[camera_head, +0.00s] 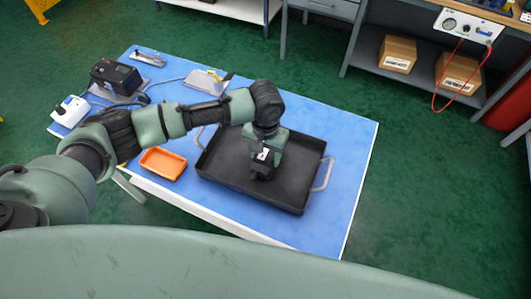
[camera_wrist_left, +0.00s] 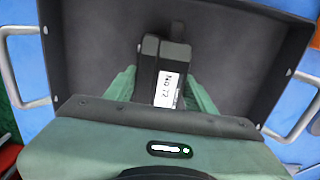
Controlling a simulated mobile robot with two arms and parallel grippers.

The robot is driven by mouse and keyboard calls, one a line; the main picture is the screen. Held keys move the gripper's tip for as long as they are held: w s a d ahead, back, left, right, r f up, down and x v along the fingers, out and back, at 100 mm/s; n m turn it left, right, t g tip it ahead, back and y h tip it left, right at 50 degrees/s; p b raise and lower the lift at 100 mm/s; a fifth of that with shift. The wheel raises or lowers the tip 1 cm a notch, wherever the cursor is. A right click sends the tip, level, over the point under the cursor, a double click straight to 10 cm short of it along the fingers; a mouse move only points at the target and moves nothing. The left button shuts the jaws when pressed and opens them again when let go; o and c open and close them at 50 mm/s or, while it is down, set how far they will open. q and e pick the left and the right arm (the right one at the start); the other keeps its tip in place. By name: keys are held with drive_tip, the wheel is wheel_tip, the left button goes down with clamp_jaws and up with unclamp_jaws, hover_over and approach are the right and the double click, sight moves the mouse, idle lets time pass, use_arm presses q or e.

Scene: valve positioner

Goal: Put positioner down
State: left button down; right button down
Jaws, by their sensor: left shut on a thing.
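The positioner, a dark block with a white label, is in my left gripper (camera_head: 265,153) over the black tray (camera_head: 298,163) in the head view. Only its dark lower part (camera_head: 262,171) shows there below the fingers. In the left wrist view the positioner (camera_wrist_left: 149,70) sits between the green fingers of my left gripper (camera_wrist_left: 160,88), its label facing the camera. The tray (camera_wrist_left: 262,60) surrounds it in that view. The gripper is shut on it. I cannot tell whether the positioner touches the tray floor. My right gripper is not in view.
The tray has metal handles and stands on a blue-topped table (camera_head: 345,130). An orange bin (camera_head: 163,163) lies left of it. A black device (camera_head: 116,75) and a white device (camera_head: 70,111) stand at the table's far left. The table right of the tray is clear.

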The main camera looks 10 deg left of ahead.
sight(266, 154)
use_arm(q)
drive_tip(key=c, duration=0.7)
unclamp_jaws()
drive_tip(key=shift+f, duration=0.1)
drive_tip(key=shift+o, duration=0.9)
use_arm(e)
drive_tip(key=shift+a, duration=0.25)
use_arm(q)
wheel_tip(266, 154, up, 12)
drive_tip(key=b, duration=0.2)
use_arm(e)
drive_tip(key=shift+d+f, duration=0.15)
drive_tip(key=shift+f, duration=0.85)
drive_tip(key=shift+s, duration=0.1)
